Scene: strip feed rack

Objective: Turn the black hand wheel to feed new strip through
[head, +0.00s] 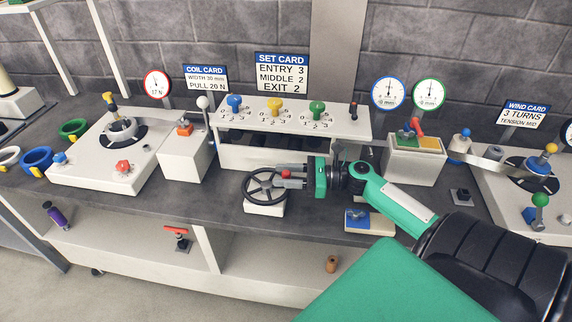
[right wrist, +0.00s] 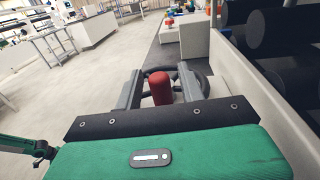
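The black hand wheel (head: 264,198) stands on a white block at the bench's front, below the white roller rack (head: 240,152). Its red handle (head: 285,173) is at the wheel's right side. My right gripper (head: 288,178) reaches in from the right at the handle. In the right wrist view, the red handle (right wrist: 160,88) stands between the two grey fingers (right wrist: 160,82), with a narrow gap on each side; part of the black wheel rim (right wrist: 205,88) shows behind. The fingers look open around the handle.
A blue-and-cream block (head: 370,222) lies right of the wheel, under my right arm. A white box with an orange button (head: 185,155) stands to the left. The coil unit (head: 100,165) is further left. The grey bench front (head: 180,210) is mostly clear.

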